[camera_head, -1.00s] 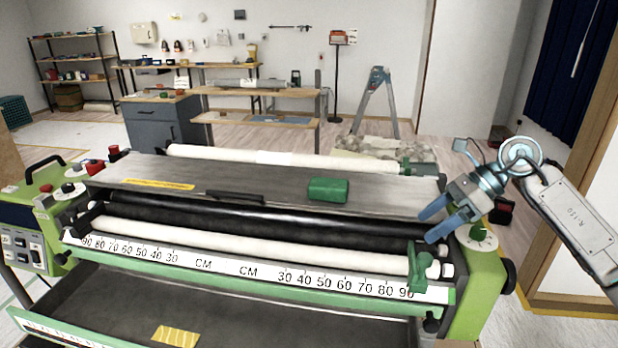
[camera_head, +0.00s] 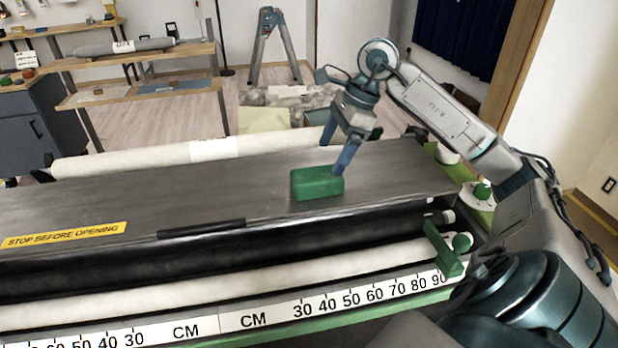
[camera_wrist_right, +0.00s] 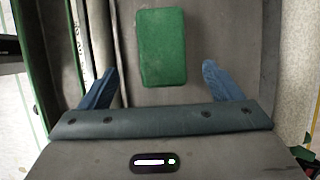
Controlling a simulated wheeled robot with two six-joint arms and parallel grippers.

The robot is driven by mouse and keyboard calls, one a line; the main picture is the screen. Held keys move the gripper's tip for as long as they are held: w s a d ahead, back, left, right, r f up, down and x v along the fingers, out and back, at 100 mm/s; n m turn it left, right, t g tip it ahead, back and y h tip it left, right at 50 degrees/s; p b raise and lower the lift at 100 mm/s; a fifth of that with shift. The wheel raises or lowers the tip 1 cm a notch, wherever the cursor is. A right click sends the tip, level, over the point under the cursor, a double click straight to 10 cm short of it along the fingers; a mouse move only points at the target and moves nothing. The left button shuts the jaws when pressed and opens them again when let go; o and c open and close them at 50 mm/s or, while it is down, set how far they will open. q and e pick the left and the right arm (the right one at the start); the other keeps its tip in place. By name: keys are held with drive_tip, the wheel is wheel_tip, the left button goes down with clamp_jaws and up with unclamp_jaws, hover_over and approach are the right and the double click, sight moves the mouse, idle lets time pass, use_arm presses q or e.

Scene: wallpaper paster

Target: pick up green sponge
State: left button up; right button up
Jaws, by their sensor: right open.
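The green sponge (camera_head: 317,184) is a small block lying flat on the grey metal top (camera_head: 250,190) of the pasting machine, right of its middle. In the right wrist view the sponge (camera_wrist_right: 163,46) lies ahead of and between the two blue fingers, with bare metal on both sides of it. My right gripper (camera_head: 335,158) is open and empty, pointing down just above the sponge's right end. In the right wrist view its fingers (camera_wrist_right: 160,84) are spread wider than the sponge and do not appear to touch it. My left gripper is out of view.
A black handle (camera_head: 201,228) lies along the cover's front edge. A white paper roll (camera_head: 200,152) runs behind the metal top. A green clamp and knob (camera_head: 445,249) stand at the front right. The metal around the sponge is clear.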

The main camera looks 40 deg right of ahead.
sight(321, 173)
drive_tip(key=shift+a+f, duration=0.2)
drive_tip(key=shift+f, duration=0.35)
drive_tip(key=shift+w+f, duration=0.1)
drive_tip(key=shift+f, duration=0.15)
drive_tip(key=shift+w+a+f, duration=0.15)
drive_tip(key=shift+f, duration=0.05)
drive_tip(key=shift+w+a+f+p, duration=0.1)
drive_tip(key=shift+a+f+p, duration=0.05)
drive_tip(key=shift+f+p, duration=0.2)
drive_tip(key=p+x, duration=0.1)
drive_tip(key=x, duration=0.2)
drive_tip(key=shift+w+a+f, duration=0.15)
drive_tip(key=shift+f, duration=0.35)
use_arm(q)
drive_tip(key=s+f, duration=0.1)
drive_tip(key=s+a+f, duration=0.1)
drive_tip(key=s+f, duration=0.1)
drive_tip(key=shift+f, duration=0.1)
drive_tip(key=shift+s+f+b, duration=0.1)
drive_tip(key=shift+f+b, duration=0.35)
use_arm(e)
drive_tip(key=shift+f, duration=0.25)
drive_tip(key=shift+c, duration=0.3)
